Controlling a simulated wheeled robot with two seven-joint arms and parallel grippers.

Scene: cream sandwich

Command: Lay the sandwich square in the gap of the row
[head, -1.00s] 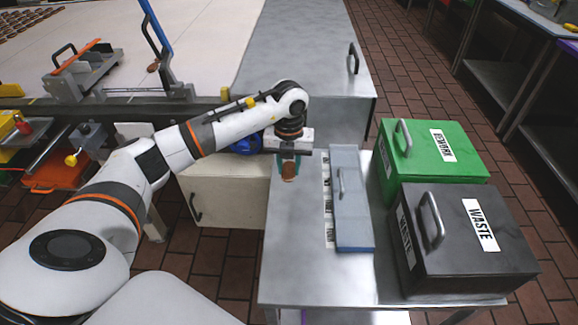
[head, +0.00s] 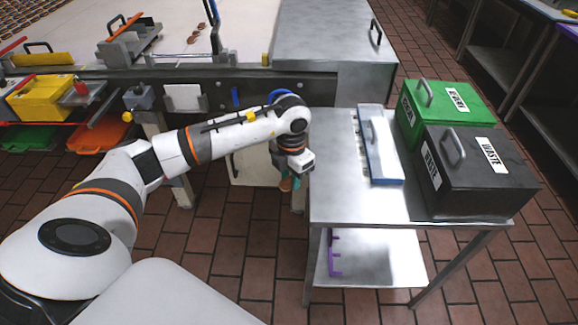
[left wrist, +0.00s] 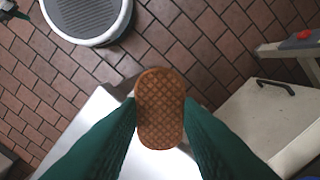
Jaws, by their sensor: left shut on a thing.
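My left gripper (head: 288,182) is shut on a brown, waffle-patterned sandwich (left wrist: 159,108). In the left wrist view the sandwich sits between the two green fingers, its long side running along them. In the head view the gripper points down over the floor, just left of the steel side table (head: 330,205), and the sandwich is a small brown bit at its tip. The row with the gap cannot be made out. Several small brown pieces (head: 197,32) lie on the pale belt (head: 245,35) at the back. My right gripper is not in view.
A green box (head: 445,108) and a black WASTE box (head: 480,172) stand on the steel table, beside a blue-edged panel with a handle (head: 380,150). Yellow (head: 42,98) and orange (head: 97,138) bins are at the left. Tiled floor lies open below the gripper.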

